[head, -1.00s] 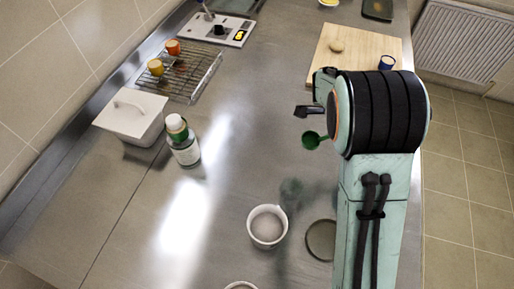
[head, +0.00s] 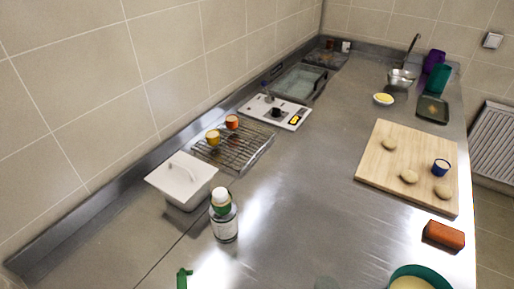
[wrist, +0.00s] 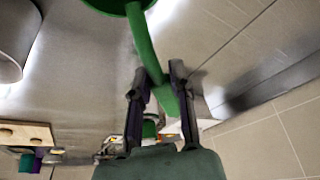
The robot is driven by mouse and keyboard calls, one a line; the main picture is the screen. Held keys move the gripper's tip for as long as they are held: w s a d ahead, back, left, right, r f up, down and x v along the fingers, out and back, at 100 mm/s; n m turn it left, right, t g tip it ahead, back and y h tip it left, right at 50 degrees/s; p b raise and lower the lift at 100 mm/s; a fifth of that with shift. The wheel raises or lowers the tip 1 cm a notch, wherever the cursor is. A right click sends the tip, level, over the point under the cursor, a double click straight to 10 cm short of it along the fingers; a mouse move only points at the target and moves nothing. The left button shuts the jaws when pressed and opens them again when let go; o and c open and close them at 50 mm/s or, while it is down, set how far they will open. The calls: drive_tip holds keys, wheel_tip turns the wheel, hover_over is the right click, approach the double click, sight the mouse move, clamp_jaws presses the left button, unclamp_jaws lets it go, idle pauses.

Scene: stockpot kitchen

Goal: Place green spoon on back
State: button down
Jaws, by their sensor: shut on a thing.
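In the wrist view my gripper (wrist: 158,80) is shut on the handle of the green spoon (wrist: 146,45). The handle runs up from between the fingers to a round green bowl at the top edge, partly cut off by the frame. The spoon is held above the steel counter. In the head view my gripper is not seen. A small upright green piece (head: 184,279) shows at the bottom edge there; I cannot tell whether it is the spoon.
A white lidded box (head: 183,182), bottle (head: 224,222), wire rack (head: 233,150) and scale (head: 275,112) line the wall side. A cutting board (head: 390,190), reddish block (head: 443,235) and teal bowl (head: 405,271) stand at right. The counter's middle is clear.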

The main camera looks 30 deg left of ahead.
drive_tip(key=a+f, duration=0.3)
drive_tip(key=a, duration=0.1)
drive_tip(key=w+a+f, duration=0.1)
drive_tip(key=a+f, duration=0.2)
drive_tip(key=a, duration=0.1)
drive_tip(key=w+a+f, duration=0.1)
drive_tip(key=a+f, duration=0.2)
drive_tip(key=a, duration=0.2)
drive_tip(key=shift+w+f, duration=0.1)
drive_tip(key=shift+f, duration=0.15)
drive_tip(key=shift+w+a+f, duration=0.1)
drive_tip(key=shift+a+f, duration=0.05)
drive_tip(key=shift+f, duration=0.75)
drive_tip(key=shift+a+f, duration=0.15)
drive_tip(key=shift+f, duration=0.7)
drive_tip(key=c, duration=1)
unclamp_jaws()
drive_tip(key=shift+f, duration=0.1)
